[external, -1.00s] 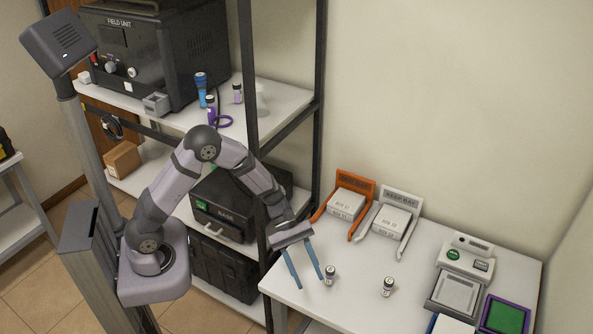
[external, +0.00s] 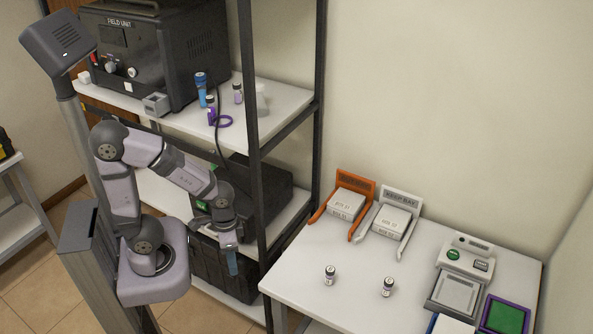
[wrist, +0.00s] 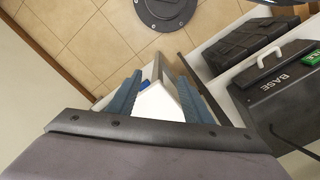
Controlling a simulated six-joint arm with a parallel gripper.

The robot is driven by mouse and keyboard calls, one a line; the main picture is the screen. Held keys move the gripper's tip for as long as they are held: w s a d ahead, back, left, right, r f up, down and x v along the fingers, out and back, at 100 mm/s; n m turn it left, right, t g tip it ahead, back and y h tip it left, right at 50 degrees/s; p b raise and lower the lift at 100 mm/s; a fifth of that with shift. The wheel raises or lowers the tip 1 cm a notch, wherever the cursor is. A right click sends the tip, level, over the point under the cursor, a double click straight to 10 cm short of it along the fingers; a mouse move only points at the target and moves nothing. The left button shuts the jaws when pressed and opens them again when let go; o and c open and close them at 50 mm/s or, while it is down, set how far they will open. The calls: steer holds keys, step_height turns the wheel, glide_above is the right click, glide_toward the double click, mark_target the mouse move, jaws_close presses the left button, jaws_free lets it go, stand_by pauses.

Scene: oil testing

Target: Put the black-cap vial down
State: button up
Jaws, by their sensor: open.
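Two small vials with dark caps and pale labels stand upright on the white table in the external view: a left vial (external: 330,275) near the table's left side, and a right vial (external: 387,287) nearer its middle. I cannot tell from their caps which is the black-cap one. My gripper (external: 231,264) is away from both, to the left of the table and in front of the lower shelves. Its blue fingers are spread apart in the wrist view (wrist: 158,88), with no vial between them.
The white table (external: 300,247) holds an orange bay (external: 364,185), a grey bay (external: 402,197), a scale-like device (external: 455,290) and a green tray (external: 503,318). The dark shelf post (external: 254,130) stands close to my arm. A black BASE case (wrist: 275,85) sits on the shelf.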

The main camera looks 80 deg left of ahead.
steer(key=w+d+f+n+h+b, duration=0.2)
steer(key=d+f+n+h+b, duration=0.15)
steer(key=f+n+b, duration=0.3)
steer(key=n+t+h+b, duration=0.5)
steer(key=n+t+b, duration=0.2)
steer(key=n+b, duration=0.85)
glide_toward(327, 266)
steer(key=s+d+f, duration=0.2)
steer(key=d, duration=0.1)
steer(key=s+d+f, duration=0.2)
steer(key=d, duration=0.1)
steer(key=s+d+f+p, duration=0.1)
steer(key=s+d+f, duration=0.1)
steer(key=shift+s+d+f, duration=0.1)
steer(key=shift+s+d, duration=0.25)
steer(key=shift+d, duration=0.05)
steer(key=w+a+n+t+b, duration=0.1)
steer(key=w+n, duration=0.1)
steer(key=w+a+r+n+t+b, duration=0.1)
steer(key=w+a+n+t, duration=0.1)
steer(key=w+a+r+n+t+b, duration=0.1)
steer(key=w+a+n+b, duration=0.1)
steer(key=shift+w+a+n+t, duration=0.1)
steer(key=shift+w+n+t, duration=0.05)
steer(key=shift+n+t, duration=0.25)
steer(key=shift+w+a+r+n, duration=0.15)
steer(key=shift+w+a+n, duration=0.1)
steer(key=shift+a+n, duration=0.05)
steer(key=shift+x, duration=3.7)
steer(key=shift+w+a, duration=0.1)
